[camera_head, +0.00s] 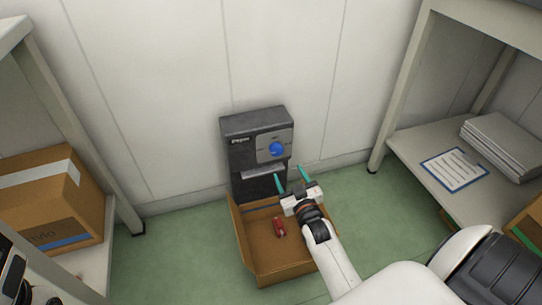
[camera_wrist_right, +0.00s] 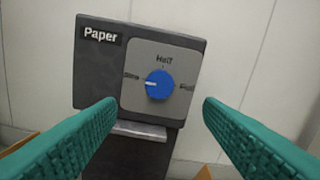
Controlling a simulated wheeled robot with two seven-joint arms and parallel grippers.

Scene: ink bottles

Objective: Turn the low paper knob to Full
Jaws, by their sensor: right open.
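The dark dispenser labelled "Paper" (camera_head: 245,155) stands low against the wall. It also shows in the right wrist view (camera_wrist_right: 92,75). Its blue knob (camera_head: 277,149) sits on a grey plate; in the right wrist view the knob (camera_wrist_right: 160,85) has a white mark pointing left. "Half" is printed above the knob and "Full" to its right; the left label is too blurred to read. My right gripper (camera_head: 291,176) is open and empty, its teal fingers pointing at the dispenser, apart from the knob. In the right wrist view the fingers (camera_wrist_right: 160,105) flank the knob with wide gaps.
An open cardboard box (camera_head: 258,269) with a small red object (camera_head: 279,227) inside stands below the dispenser. A shelf with a taped carton (camera_head: 50,205) is at left. A shelf at right holds a clipboard (camera_head: 454,169) and a grey stack (camera_head: 500,145).

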